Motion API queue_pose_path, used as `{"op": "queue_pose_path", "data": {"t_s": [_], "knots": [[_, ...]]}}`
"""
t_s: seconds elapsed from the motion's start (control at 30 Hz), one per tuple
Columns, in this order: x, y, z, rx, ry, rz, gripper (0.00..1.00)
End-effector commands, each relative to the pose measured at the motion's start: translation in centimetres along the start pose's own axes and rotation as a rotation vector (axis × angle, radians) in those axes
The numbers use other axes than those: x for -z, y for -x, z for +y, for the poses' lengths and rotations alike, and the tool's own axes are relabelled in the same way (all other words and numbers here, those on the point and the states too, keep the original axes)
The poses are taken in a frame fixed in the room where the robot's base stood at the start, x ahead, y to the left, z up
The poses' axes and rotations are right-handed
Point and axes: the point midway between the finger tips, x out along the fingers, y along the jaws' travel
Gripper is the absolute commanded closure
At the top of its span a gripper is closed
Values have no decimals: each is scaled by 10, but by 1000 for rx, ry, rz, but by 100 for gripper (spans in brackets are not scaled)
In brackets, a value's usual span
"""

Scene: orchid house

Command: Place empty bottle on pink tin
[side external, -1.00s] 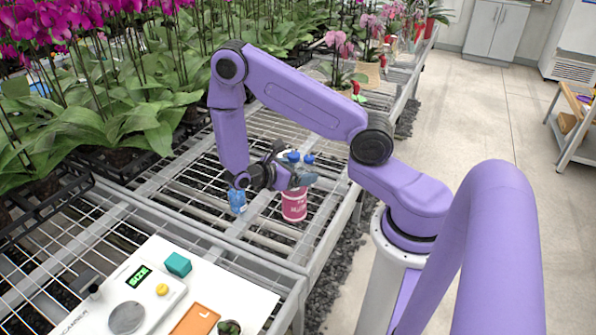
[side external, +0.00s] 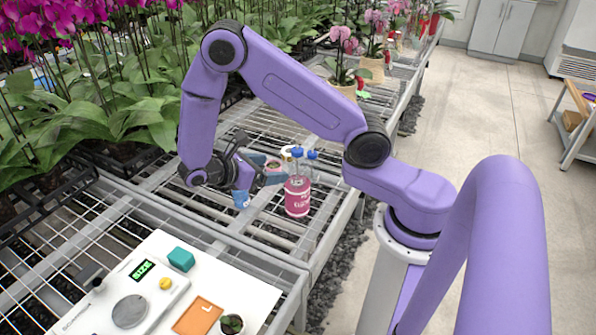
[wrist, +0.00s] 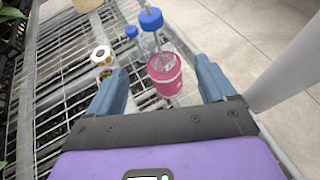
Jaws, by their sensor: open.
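The pink tin (side external: 298,199) stands upright on the wire bench; it also shows in the wrist view (wrist: 167,82). A clear bottle with a blue cap (wrist: 151,19) rises above the tin and appears to stand on its lid, upright. A second blue-capped clear bottle (wrist: 132,33) stands just behind it; both caps also show in the side view. My gripper (side external: 273,170) is open and empty, left of the tin. In the wrist view its fingers (wrist: 160,65) are spread, with the tin beyond and between them, apart from both.
A white board with a scale (side external: 130,313), a teal block (side external: 181,259) and an orange square (side external: 198,316) is in front. Orchids fill the back left.

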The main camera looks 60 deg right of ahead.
Motion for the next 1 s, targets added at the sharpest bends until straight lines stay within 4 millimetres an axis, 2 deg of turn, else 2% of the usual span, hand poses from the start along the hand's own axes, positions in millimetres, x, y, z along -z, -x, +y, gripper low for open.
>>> {"op": "queue_pose_path", "data": {"t_s": [0.17,0.5,0.8,1.0], "knots": [[-17,24,-23,-31,-62,178,17],[-52,55,-101,-44,-129,625,17],[-86,60,-181,12,-101,1003,17],[-99,58,-212,54,-68,1141,17]]}}
